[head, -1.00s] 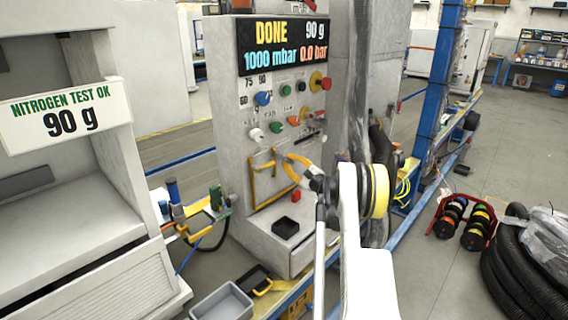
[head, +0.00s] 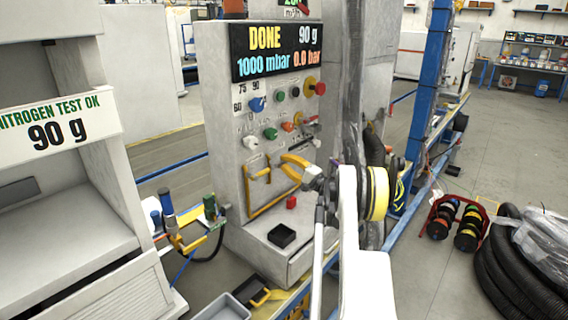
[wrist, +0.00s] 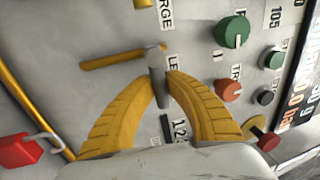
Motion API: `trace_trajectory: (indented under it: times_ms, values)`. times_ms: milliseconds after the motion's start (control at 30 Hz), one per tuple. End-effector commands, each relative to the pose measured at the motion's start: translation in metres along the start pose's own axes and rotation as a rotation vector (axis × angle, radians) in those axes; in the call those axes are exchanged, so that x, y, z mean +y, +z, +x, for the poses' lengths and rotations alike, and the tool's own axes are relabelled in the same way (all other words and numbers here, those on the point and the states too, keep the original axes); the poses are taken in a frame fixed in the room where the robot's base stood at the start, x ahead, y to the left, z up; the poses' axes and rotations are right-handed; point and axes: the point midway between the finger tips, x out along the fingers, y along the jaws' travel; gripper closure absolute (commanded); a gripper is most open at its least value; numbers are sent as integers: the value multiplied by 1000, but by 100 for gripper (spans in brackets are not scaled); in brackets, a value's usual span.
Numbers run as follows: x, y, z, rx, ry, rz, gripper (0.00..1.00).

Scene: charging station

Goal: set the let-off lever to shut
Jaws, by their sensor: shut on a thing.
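The let-off lever shows in the wrist view as a yellow bar (wrist: 115,58) with a grey stem (wrist: 157,80) at its right end, beside a partly hidden label that starts "LE". The bar points left in that view. My gripper (wrist: 160,90) has its two yellow fingers on either side of the grey stem, closed on it. In the head view my gripper (head: 283,174) is at the front of the grey charging panel (head: 222,130), below its knobs. My fingers hide part of the lever there, and its exact angle is hard to read.
Green (wrist: 232,31) and orange (wrist: 228,90) knobs sit close to the right finger. A long yellow rail (wrist: 30,100) and a red block (wrist: 18,150) are at left. The display (head: 275,50) reads DONE, 90 g.

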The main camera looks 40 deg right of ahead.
Motion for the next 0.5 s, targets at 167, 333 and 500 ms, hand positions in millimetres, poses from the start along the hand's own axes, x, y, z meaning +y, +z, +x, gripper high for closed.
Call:
trace_trajectory:
  times_ms: [167, 333, 500]
  values:
    - [-1, -1, -1, 0, 0, -9, 100]
    - [-1, -1, -1, 0, 0, -9, 100]
    - [-1, -1, -1, 0, 0, -8, 68]
